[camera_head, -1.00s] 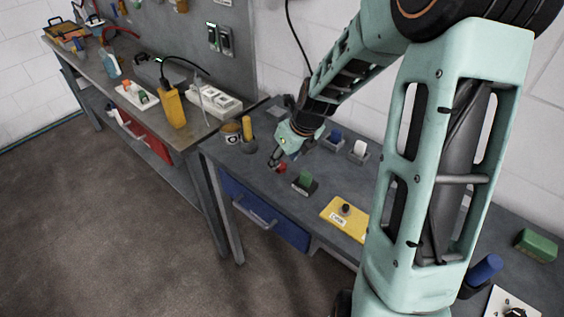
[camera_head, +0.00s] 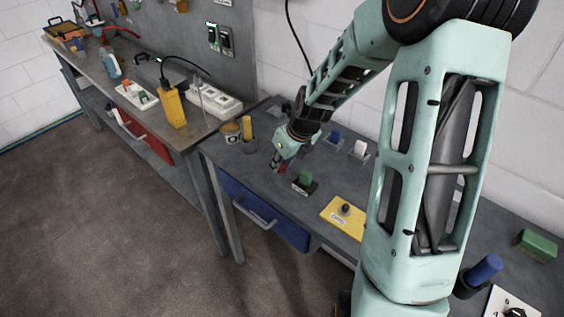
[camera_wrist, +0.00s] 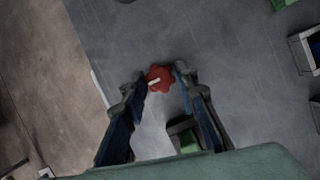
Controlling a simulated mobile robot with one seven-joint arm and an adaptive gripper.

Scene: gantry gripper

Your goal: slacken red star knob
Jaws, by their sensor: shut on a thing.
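The red star knob (camera_wrist: 159,78) sits near the front edge of the grey workbench, with a pale bar mark on its top. My gripper (camera_wrist: 161,82) is over it in the wrist view, with one fingertip on each side, shut on the knob. In the head view my gripper (camera_head: 279,168) reaches down to the bench and covers most of the knob, of which only a little red shows.
A green block in a dark holder (camera_head: 305,180) stands just right of my gripper. A yellow plate with a dark knob (camera_head: 335,216) lies further right. Cups (camera_head: 231,132) stand to the left. A blue drawer (camera_head: 262,212) is below the bench edge.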

